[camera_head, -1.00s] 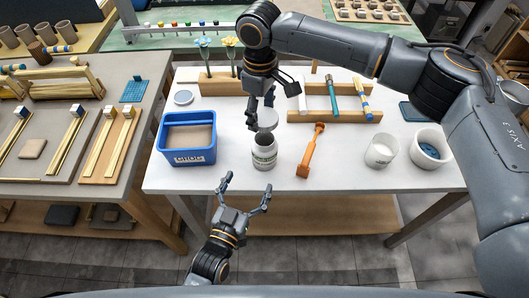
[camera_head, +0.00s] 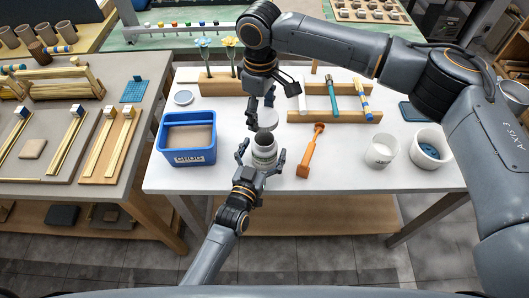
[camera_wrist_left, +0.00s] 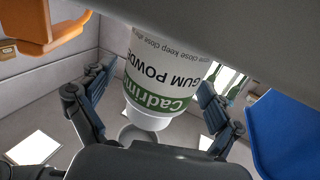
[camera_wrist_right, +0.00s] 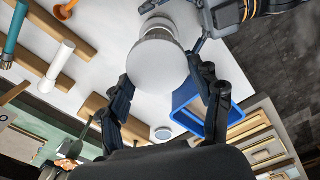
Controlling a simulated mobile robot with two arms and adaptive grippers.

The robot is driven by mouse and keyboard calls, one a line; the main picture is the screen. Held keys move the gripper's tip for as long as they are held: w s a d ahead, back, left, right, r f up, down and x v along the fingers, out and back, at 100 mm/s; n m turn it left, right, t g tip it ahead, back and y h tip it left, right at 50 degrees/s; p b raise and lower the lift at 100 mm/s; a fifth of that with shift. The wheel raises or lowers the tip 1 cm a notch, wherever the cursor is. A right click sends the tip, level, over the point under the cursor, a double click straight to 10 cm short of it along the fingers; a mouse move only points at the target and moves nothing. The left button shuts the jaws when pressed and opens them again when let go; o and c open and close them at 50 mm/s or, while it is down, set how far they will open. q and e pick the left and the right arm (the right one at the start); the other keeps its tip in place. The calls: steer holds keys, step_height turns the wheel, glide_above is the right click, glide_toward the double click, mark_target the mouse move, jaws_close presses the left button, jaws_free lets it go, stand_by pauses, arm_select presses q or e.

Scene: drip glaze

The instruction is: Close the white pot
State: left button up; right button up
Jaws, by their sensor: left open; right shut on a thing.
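The white pot (camera_head: 264,155), with a green and white label, stands upright and open-topped near the table's front edge. In the left wrist view the pot (camera_wrist_left: 160,75) sits between the fingers of my left gripper (camera_head: 262,160), which is open around it. Visible gaps remain beside the pot there. My right gripper (camera_head: 261,108) is shut on a round white lid (camera_head: 269,118), held behind and above the pot, apart from it. In the right wrist view the lid (camera_wrist_right: 158,66) shows its flat face and partly covers the pot behind it.
A blue box (camera_head: 187,158) stands left of the pot. An orange tool (camera_head: 311,152) lies to its right. A white cup (camera_head: 381,152) and a white bowl (camera_head: 430,150) stand further right. Wooden racks (camera_head: 333,116) lie behind. Another round disc (camera_head: 183,97) lies back left.

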arm_select(q)
steer(key=shift+w, duration=0.2)
steer(key=c, duration=1.8)
arm_select(e)
steer(key=shift+f, duration=2.5)
steer(key=shift+f, duration=0.1)
steer(key=shift+f, duration=0.8)
steer(key=shift+f, duration=0.55)
